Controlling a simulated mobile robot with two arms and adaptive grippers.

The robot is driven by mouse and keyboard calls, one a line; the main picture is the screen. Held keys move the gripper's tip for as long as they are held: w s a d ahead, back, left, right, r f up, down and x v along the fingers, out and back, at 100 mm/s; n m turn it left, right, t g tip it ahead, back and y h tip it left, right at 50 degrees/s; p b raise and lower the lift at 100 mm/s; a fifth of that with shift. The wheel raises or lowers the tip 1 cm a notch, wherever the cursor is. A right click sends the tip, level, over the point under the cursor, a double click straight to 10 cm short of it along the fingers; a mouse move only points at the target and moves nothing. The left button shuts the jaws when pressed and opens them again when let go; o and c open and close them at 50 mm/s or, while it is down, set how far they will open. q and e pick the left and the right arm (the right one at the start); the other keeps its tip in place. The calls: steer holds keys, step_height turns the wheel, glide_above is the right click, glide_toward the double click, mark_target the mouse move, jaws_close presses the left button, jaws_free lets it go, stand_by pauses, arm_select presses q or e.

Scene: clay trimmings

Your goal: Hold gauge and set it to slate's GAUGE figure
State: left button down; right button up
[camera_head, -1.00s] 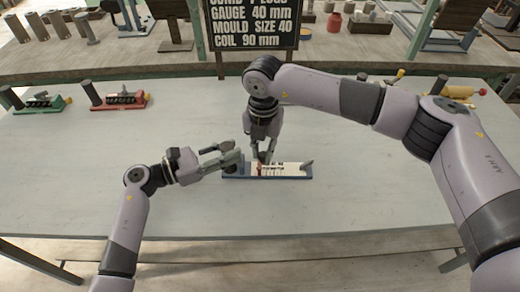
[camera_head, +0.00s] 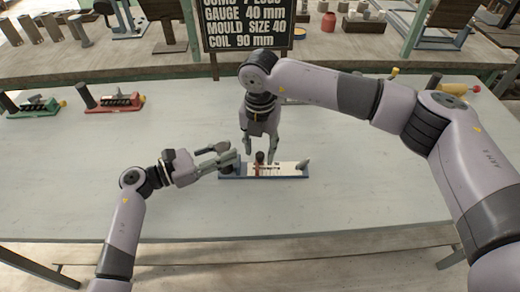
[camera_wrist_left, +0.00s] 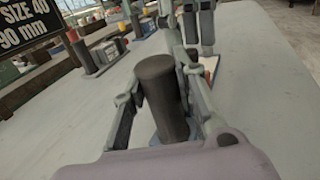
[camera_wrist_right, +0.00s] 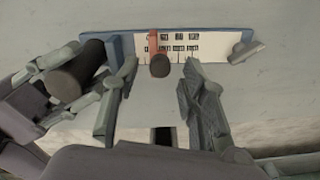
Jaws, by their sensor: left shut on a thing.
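The gauge (camera_head: 290,171) is a blue base with a white scale, lying on the table. At its left end stands a dark post (camera_wrist_left: 162,85), and my left gripper (camera_head: 232,160) is shut on it. A red slider (camera_wrist_right: 153,43) with a dark knob (camera_wrist_right: 160,66) sits left of the scale's middle; the figure it marks is too small to read. My right gripper (camera_wrist_right: 155,95) is open, its fingers either side of the knob and apart from it. The slate (camera_head: 248,25) reads GAUGE 40 mm, MOULD SIZE 40, COIL 90 mm; its top line is cut off.
A green device (camera_head: 35,107) and a red device (camera_head: 113,103) stand at the table's back left. A yellow roller-like thing (camera_head: 452,89) lies at the back right, partly behind my right arm. The table around the gauge is clear.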

mark_target(260, 154)
step_height(260, 154, up, 11)
stand_by(0.3)
steer(key=shift+f, duration=0.1)
arm_select(q)
steer(key=c, duration=1.2)
jaws_free()
